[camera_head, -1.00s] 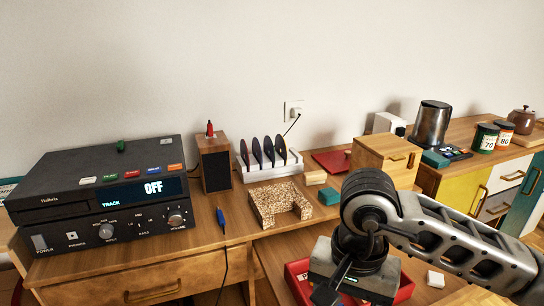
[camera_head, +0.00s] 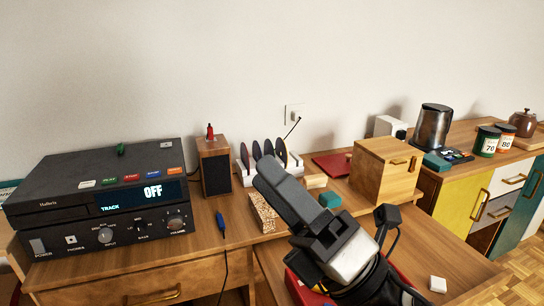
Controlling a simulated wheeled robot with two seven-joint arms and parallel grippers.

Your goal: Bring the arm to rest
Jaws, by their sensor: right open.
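My right gripper (camera_head: 272,175) reaches up from the bottom of the head view, in front of the desk. Its dark fingers point up and to the left, towards the disc rack. I see it nearly side-on, one finger covering the other. It is open, and I see nothing held in it. It hides much of the speckled cork block (camera_head: 262,212) and part of the red box (camera_head: 299,285) below. My left gripper is not in view.
A black audio unit (camera_head: 100,185) stands on the left. A speaker (camera_head: 214,165), a white rack (camera_head: 243,174) with several dark discs and a wooden box (camera_head: 385,168) stand along the back. A teal block (camera_head: 330,198) and white cube (camera_head: 437,284) lie nearby.

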